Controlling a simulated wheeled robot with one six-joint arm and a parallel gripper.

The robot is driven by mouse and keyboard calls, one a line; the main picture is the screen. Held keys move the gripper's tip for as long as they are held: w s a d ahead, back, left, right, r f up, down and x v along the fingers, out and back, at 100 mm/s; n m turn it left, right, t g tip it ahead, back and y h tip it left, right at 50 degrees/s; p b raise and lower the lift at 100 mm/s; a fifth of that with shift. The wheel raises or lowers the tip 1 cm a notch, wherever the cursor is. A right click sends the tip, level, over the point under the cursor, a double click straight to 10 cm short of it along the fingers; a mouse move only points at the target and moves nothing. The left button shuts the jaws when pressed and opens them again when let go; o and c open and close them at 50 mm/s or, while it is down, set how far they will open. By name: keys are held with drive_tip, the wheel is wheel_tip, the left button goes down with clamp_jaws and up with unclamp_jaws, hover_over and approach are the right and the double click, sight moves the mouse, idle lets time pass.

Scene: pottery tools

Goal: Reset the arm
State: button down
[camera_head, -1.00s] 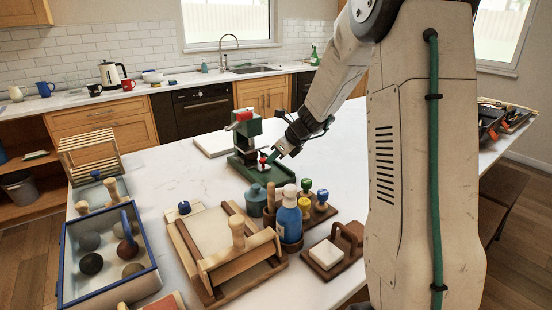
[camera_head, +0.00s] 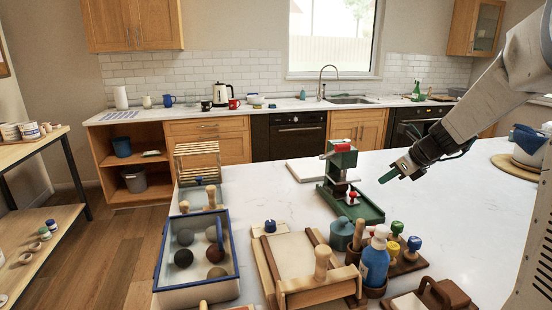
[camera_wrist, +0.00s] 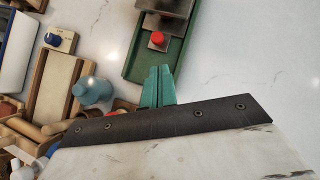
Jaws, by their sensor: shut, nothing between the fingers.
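My gripper (camera_head: 390,177) is at the right of the head view, above the white counter, with its green fingers pointing left. In the wrist view its fingers (camera_wrist: 158,88) are together with nothing between them. The green press (camera_head: 341,175) with a red-capped top stands on its green tray to the left of my gripper. The press's red knob also shows in the wrist view (camera_wrist: 157,38), a little beyond the fingertips. My gripper is apart from the press.
A blue-rimmed box (camera_head: 228,283) with several clay balls stands at the left of the counter. A wooden frame (camera_head: 268,275), a blue bottle (camera_head: 375,262) and stamps (camera_head: 414,243) crowd the front. The counter (camera_head: 445,195) right of the press is clear.

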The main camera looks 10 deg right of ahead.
drive_tip(key=s+a+r+n+g, duration=0.1)
drive_tip(key=s+a+n, duration=0.3)
drive_tip(key=a, duration=0.1)
drive_tip(key=s+a+r+n+g, duration=0.1)
drive_tip(key=s+a+r+n, duration=0.1)
drive_tip(key=s+a+n, duration=0.2)
drive_tip(key=s+a+r+n+g, duration=0.1)
drive_tip(key=s+a+n, duration=0.4)
drive_tip(key=a, duration=0.1)
drive_tip(key=shift+s+r, duration=0.2)
drive_tip(key=shift+r, duration=0.2)
drive_tip(key=s+a+f+n+g+h, duration=0.1)
drive_tip(key=s+a+n+h, duration=0.1)
drive_tip(key=s+n, duration=0.6)
drive_tip(key=s+a+f+n+g+h, duration=0.1)
drive_tip(key=s+a+n+h, duration=0.1)
drive_tip(key=s+n, duration=0.7)
drive_tip(key=s, duration=0.4)
drive_tip(key=shift+s+f+g, duration=0.15)
drive_tip(key=shift+s+g, duration=0.05)
drive_tip(key=shift+g, duration=0.2)
